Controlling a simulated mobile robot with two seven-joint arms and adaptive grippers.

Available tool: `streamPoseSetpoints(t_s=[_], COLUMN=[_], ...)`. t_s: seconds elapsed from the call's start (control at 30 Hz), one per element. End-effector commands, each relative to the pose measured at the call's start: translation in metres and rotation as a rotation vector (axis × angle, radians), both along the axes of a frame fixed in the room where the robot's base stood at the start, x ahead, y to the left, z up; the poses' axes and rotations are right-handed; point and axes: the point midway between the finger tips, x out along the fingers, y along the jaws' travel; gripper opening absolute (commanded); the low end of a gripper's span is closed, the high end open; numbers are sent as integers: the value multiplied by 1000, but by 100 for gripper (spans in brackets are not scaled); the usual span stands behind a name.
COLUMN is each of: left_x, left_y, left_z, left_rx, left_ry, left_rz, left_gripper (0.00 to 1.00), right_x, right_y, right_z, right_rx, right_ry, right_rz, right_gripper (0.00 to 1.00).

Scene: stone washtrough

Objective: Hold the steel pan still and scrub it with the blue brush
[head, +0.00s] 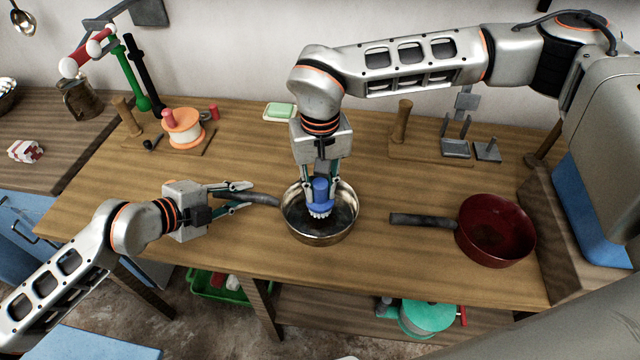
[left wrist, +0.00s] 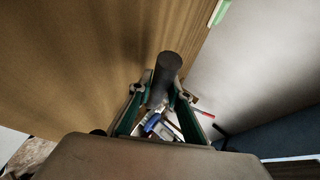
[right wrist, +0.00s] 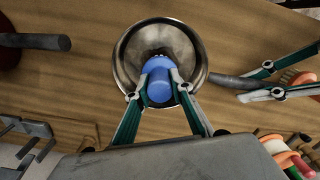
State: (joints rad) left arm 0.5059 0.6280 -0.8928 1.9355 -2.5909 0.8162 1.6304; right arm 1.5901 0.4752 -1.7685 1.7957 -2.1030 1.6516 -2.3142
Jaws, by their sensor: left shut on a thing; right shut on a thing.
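The steel pan (head: 347,228) stands on the wooden worktop, its dark handle (head: 262,198) pointing left. My left gripper (head: 243,196) is shut on this handle; the left wrist view shows the handle (left wrist: 165,75) between the fingers. My right gripper (head: 320,188) is shut on the blue brush (head: 320,190) and holds it upright, bristles down, inside the pan. The right wrist view shows the blue brush (right wrist: 160,85) between the fingers, over the steel pan (right wrist: 128,50). A dark patch shows on the pan floor beside the bristles. Whether the bristles touch the floor is hard to tell.
A red pan (head: 497,230) stands to the right, its handle pointing left. At the back are a green-and-white sponge (head: 280,111), an orange-and-white spool (head: 183,127) and grey metal holders (head: 455,147). The worktop's front edge (head: 400,275) is close to the steel pan.

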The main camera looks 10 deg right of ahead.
Motion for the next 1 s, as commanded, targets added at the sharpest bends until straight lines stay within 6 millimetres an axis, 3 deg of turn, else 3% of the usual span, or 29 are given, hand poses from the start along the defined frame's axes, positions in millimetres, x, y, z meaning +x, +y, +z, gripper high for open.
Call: streamPoseSetpoints(t_s=[1.0], left_x=[0], left_y=[0], left_z=[0], left_rx=[1], left_ry=[1], left_rz=[0], left_gripper=[0], right_x=[0], right_y=[0], right_z=[-28], right_rx=[1], right_ry=[0], right_rz=[0], right_gripper=[0])
